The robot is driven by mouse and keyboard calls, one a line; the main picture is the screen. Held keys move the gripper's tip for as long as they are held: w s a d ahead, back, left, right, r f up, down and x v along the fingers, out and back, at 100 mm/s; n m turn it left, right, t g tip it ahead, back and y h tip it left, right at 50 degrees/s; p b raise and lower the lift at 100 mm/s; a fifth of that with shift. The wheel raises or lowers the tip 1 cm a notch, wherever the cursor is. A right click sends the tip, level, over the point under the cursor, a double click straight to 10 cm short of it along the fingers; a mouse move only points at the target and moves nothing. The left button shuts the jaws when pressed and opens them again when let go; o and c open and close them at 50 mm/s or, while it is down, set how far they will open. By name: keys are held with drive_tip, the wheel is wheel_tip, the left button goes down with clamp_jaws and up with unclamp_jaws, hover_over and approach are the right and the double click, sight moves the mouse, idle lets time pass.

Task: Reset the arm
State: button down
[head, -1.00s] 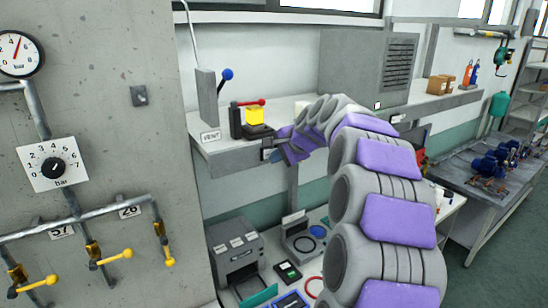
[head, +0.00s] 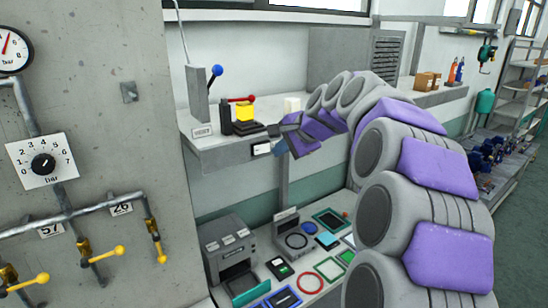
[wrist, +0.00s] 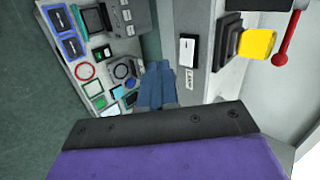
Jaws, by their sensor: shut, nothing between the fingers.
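My arm, grey with purple pads, reaches from the lower right of the head view to the front edge of the upper shelf. My gripper (head: 281,148) is at that edge, just right of a small white plate on the shelf's front face. In the wrist view my gripper (wrist: 157,72) shows as blue-grey fingers, closed together with nothing visible between them. The white plate with a dark slot (wrist: 187,49) is beside the fingers there. A yellow block (head: 244,112) sits on a black base on the shelf, and it also shows in the wrist view (wrist: 257,43).
A red-handled lever (head: 240,99) and a blue-knobbed lever (head: 215,72) stand on the shelf (head: 215,155). A lower bench holds a grey printer-like box (head: 228,250), a red ring (head: 310,283) and several coloured frames. A concrete wall with pipes, yellow valves and a dial (head: 42,163) is on the left.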

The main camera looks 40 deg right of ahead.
drive_tip(key=v, duration=0.2)
drive_tip(key=shift+s+d+r, duration=0.1)
drive_tip(key=shift+s+r, duration=0.05)
drive_tip(key=shift+s, duration=0.1)
drive_tip(key=s+a+f+n+g+y+b, duration=0.1)
drive_tip(key=s+a+f+n+g+b, duration=0.3)
drive_tip(key=a+f, duration=0.8)
drive_tip(key=s+a+f+n+g+y+b, duration=0.1)
drive_tip(key=s+a+f+n+g+b, duration=0.1)
drive_tip(key=s+a+f+n+b, duration=0.7)
drive_tip(key=s+a+f+n+g+h+b, duration=0.1)
drive_tip(key=s+a+f, duration=0.3)
drive_tip(key=s+f, duration=0.5)
drive_tip(key=s+a+f+n+g+h+b, duration=0.1)
drive_tip(key=s+a+f+n+g+b, duration=0.2)
drive_tip(key=s+f, duration=0.6)
wheel_tip(320, 180, down, 4)
drive_tip(key=shift+s+a+n+g, duration=0.15)
drive_tip(key=shift+a+n+g, duration=0.15)
drive_tip(key=shift+a+g, duration=0.4)
drive_tip(key=shift+a, duration=0.1)
